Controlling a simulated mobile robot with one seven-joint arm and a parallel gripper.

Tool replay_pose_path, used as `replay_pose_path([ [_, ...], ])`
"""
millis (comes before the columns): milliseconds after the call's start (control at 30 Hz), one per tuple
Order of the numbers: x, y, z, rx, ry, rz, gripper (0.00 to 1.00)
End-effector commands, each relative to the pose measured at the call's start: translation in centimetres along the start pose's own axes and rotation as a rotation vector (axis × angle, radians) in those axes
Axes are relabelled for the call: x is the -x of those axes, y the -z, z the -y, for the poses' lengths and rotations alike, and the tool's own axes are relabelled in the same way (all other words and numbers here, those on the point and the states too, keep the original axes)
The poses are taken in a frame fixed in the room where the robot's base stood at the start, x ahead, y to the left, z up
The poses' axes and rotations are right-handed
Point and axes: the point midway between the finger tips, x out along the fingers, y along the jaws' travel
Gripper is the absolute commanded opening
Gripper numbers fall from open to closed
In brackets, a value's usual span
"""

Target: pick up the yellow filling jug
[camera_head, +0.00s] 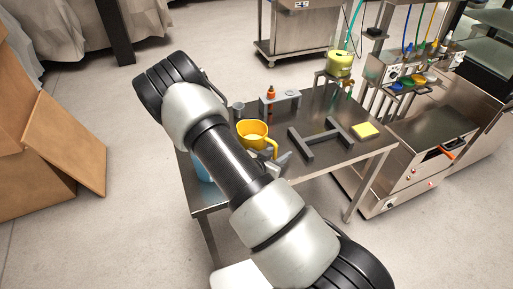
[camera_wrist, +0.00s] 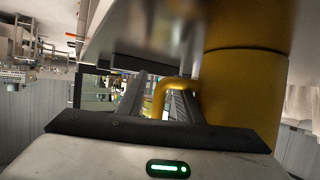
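The yellow filling jug (camera_head: 251,128) stands upright on the steel table (camera_head: 330,152), its handle on the right side. In the wrist view the jug (camera_wrist: 243,85) fills the right part, very close, and its curved handle (camera_wrist: 162,90) reaches in between the two fingers. My gripper (camera_head: 277,161) is low beside the handle in the head view, partly hidden by my arm. In the wrist view my gripper (camera_wrist: 154,92) has its fingers apart, with a gap between the left finger and the handle.
A grey H-shaped frame (camera_head: 322,137) and a yellow pad (camera_head: 365,130) lie right of the jug. A small stand with an orange-topped bottle (camera_head: 270,92) is behind it. A blue container (camera_head: 202,168) is left.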

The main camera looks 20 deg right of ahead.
Motion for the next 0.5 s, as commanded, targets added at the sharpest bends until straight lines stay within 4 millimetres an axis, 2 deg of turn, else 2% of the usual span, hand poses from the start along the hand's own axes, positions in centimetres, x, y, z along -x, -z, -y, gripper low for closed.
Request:
replay_pose_path([
  [33, 0.02, 0.01, 0.00, 0.000, 0.000, 0.000, 0.33],
  [233, 0.04, 0.00, -0.01, 0.000, 0.000, 0.000, 0.00],
  [500, 0.06, -0.01, -0.01, 0.000, 0.000, 0.000, 0.00],
])
